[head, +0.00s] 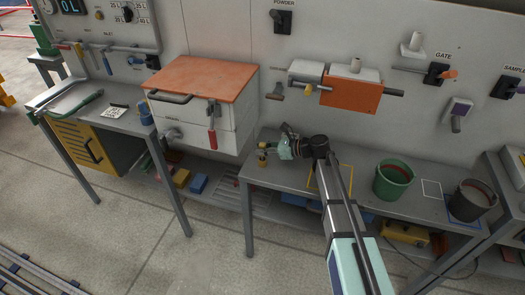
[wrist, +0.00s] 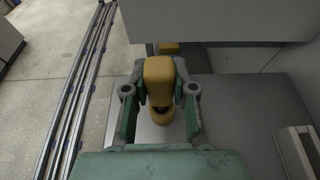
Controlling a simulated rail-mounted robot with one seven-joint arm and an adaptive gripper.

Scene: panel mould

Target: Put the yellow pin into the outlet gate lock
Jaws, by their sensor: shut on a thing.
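The yellow pin (head: 262,151) is at the left end of the right-hand bench, near its back left corner. My gripper (head: 276,149) reaches it from the right and is shut on it. In the wrist view the pin (wrist: 158,72) has a blocky yellow head between the two green fingers (wrist: 159,95), with a rounder yellow part below. Whether its lower end touches the bench cannot be told. A black fitting with an orange handle (head: 450,74) is on the wall under the word GATE. I cannot tell which fitting is the outlet gate lock.
A white box with an orange lid (head: 205,76) and a red-handled lever (head: 212,138) stands left of my gripper. A green bucket (head: 392,181) and a dark bucket (head: 470,201) stand on the right-hand bench (head: 285,176). An orange-fronted unit (head: 350,95) is on the wall above.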

